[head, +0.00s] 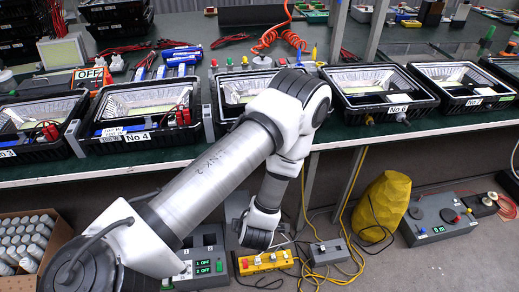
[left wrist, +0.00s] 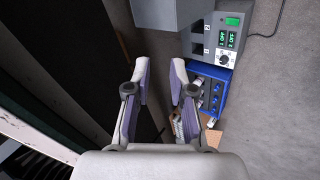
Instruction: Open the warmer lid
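A grey unit (head: 208,241) with two small green displays reading OFF stands on the floor below the bench in the head view, partly hidden by my left arm. A grey unit with similar displays and a knob shows at the top of the left wrist view (left wrist: 224,50); it may be the warmer. I cannot make out a separate lid. My left gripper (left wrist: 161,68) points toward it with two fingers apart and nothing between them. In the head view my left wrist hangs below the bench edge, and its fingers are hard to make out. My right gripper is not in view.
The bench (head: 345,136) carries several black floodlight housings and cables. On the floor are a yellow power strip (head: 266,262), a yellow bag (head: 383,203), a grey control box (head: 437,222) and a carton of cylinders (head: 28,243). Yellow cables trail between them.

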